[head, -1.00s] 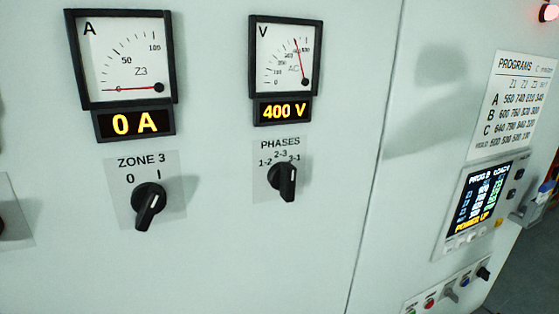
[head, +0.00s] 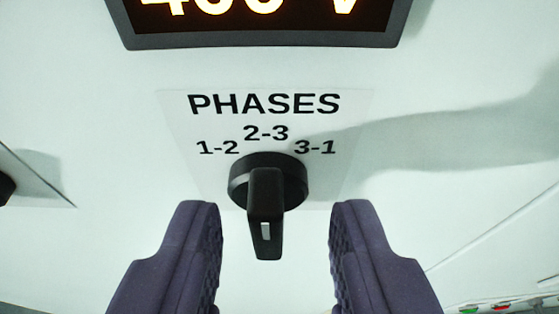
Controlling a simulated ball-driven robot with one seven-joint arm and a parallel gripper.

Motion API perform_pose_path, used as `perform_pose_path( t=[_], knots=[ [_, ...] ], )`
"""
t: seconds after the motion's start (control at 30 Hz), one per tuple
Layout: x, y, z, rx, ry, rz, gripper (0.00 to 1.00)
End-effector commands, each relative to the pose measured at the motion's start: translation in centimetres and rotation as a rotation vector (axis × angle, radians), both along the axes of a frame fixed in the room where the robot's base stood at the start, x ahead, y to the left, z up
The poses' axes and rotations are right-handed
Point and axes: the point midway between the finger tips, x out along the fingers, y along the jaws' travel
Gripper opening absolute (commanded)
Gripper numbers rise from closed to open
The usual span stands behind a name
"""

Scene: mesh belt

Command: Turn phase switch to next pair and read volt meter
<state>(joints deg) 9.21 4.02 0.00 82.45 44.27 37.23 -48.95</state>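The phase switch (head: 265,195) is a black rotary knob on the pale panel. Its label plate (head: 264,104) reads PHASES, with positions 1-2, 2-3 and 3-1. The knob's handle is in line with 2-3, its lower end with a white mark pointing down toward me. My gripper (head: 278,222) is open, one purple finger on each side of the handle, with a gap on both sides. Above it, the volt meter's display (head: 262,20) is cut off by the top edge; its partly visible digits look like 400 V. The dial is out of view.
Another black knob (head: 5,187) on its plate shows at the left edge. Small green and red buttons (head: 500,306) show at the lower right. The panel around the phase switch is flat and clear. A shadow lies across it at the right.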

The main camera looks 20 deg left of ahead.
Motion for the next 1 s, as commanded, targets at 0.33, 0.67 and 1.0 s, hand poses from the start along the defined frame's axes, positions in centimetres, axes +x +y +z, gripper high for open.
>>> perform_pose_path(
  t=[0.33, 0.67, 1.0],
  knots=[
    [1.09, 0.42, -0.45, -0.001, -0.001, 0.0, 0.38],
    [1.06, 0.41, -0.43, 0.0, -0.001, 0.0, 0.0],
    [1.09, 0.21, -0.5, 0.059, 0.017, -0.002, 0.0]
  ],
)
